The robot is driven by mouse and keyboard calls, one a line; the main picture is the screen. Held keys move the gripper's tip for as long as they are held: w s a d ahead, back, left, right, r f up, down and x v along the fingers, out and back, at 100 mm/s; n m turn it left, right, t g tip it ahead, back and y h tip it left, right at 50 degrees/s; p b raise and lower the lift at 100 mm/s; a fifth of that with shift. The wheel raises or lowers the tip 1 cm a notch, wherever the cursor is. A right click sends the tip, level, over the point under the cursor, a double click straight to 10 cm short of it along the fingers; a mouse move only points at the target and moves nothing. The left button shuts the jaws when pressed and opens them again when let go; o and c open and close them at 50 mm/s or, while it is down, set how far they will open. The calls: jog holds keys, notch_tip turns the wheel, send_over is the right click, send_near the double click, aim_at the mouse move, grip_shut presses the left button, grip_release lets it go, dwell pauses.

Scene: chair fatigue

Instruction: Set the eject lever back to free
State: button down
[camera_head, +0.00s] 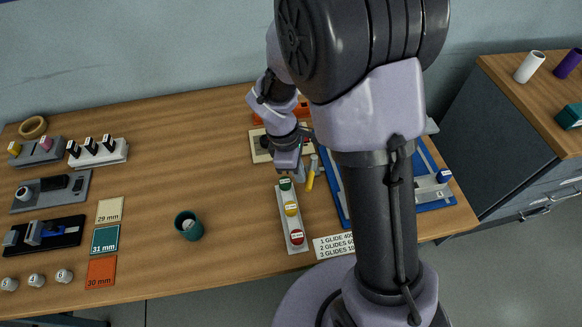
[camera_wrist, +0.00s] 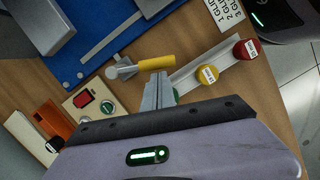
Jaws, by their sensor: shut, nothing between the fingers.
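A lever with a yellow handle (camera_wrist: 156,62) and a grey metal end (camera_wrist: 122,68) lies beside the blue base plate (camera_wrist: 75,65) in the wrist view. I take it to be the eject lever; no label on it is readable. Its yellow handle (camera_head: 310,180) also shows in the head view, just right of my gripper (camera_head: 299,174). In the wrist view my gripper (camera_wrist: 161,85) is shut and empty, its fingertips close to the handle's side. I cannot tell whether they touch it. My arm hides much of the blue fixture in the head view.
A grey strip (camera_head: 283,222) with green, yellow and red knobs lies close to my gripper.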

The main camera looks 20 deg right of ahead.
aim_at(312, 182)
jog(key=n+p, duration=0.1)
jog(key=s+d+n, duration=0.1)
jog(key=shift+s+d+r+n+p, duration=0.15)
jog(key=shift+d+n+p, duration=0.1)
jog(key=shift+n+p, duration=0.1)
jog(key=shift+s+d+n+t+p, duration=0.3)
jog(key=shift+d+n+p, duration=0.2)
jog(key=shift+n, duration=0.4)
jog(key=shift+s+d+n+t+p, duration=0.2)
jog(key=shift+d+n+t+p, duration=0.15)
jog(key=shift+d+n, duration=0.35)
jog(key=shift+a+f+n, duration=0.1)
jog(key=shift+f+n, duration=0.1)
jog(key=shift+n, duration=0.05)
jog(key=shift+a, duration=0.1)
jog(key=shift+a+r+p, duration=0.15)
jog(key=shift+a+p, duration=0.1)
jog(key=shift+p, duration=0.05)
jog(key=a+r+p, duration=0.5)
jog(key=r, duration=0.5)
jog(key=shift+s+a+r+p, duration=0.15)
jog(key=shift+s+a+p, duration=0.1)
jog(key=shift+p, duration=0.15)
